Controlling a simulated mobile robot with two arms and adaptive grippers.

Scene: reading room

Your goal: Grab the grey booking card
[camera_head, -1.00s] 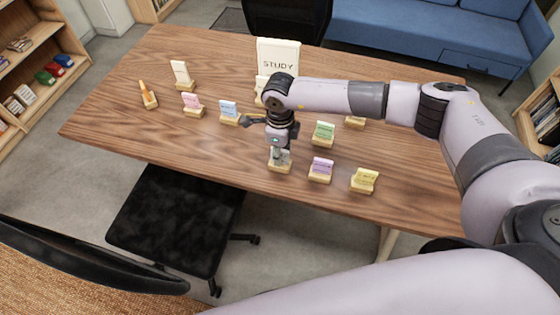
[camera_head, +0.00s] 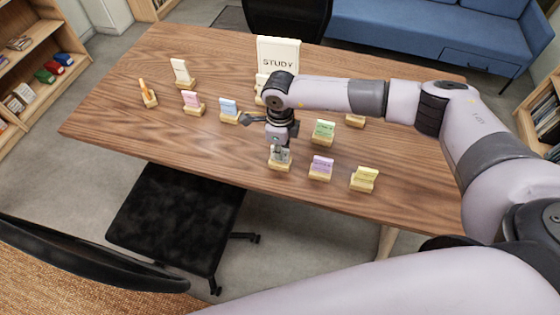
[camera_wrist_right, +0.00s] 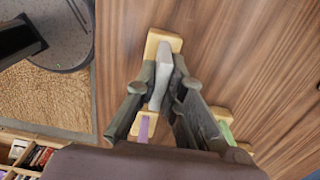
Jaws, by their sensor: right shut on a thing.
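The grey booking card (camera_wrist_right: 165,62) stands between the fingers of my right gripper (camera_wrist_right: 170,82) in the right wrist view, with its small wooden stand (camera_wrist_right: 162,38) right below it. In the head view my right gripper (camera_head: 280,152) points down at the front middle of the table. It is shut on the grey card, which its fingers largely hide. The stand (camera_head: 279,167) shows under the fingertips. I cannot tell whether the card is clear of its stand. My left gripper is not in view.
Purple (camera_head: 321,166), yellow (camera_head: 365,179) and green (camera_head: 324,130) cards stand close on the right. Blue (camera_head: 228,107), pink (camera_head: 192,101) and white (camera_head: 181,70) cards stand on the left. A STUDY sign (camera_head: 278,56) is behind. The table's left front (camera_head: 150,135) is bare.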

